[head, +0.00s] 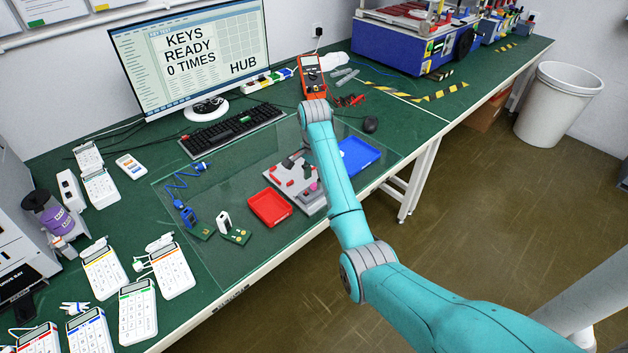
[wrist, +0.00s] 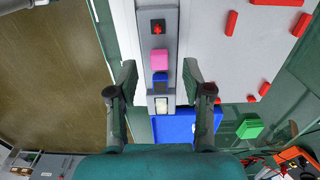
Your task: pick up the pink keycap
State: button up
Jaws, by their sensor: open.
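The pink keycap (wrist: 159,60) sits on a narrow grey strip of the grey fixture (wrist: 222,45) in the wrist view. In the head view the pink keycap (head: 315,187) shows as a small spot beside my arm. My gripper (wrist: 158,70) is open and empty, with one finger on each side of the strip. The pink keycap lies between the fingertips in the picture, slightly beyond their middle; the height gap cannot be told. A blue piece (wrist: 160,77) lies close to the pink keycap, with a whitish keycap (wrist: 161,104) nearer the wrist.
A red key switch piece (wrist: 157,27) stands farther along the strip. Red bars and a green block (wrist: 250,128) lie to the right. A red tray (head: 270,209) and a blue tray (head: 360,155) flank the fixture. The table edge runs close by.

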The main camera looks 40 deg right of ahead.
notch_tip(320, 180, down, 2)
jog(key=c, duration=0.8)
jog(key=shift+r, duration=0.15)
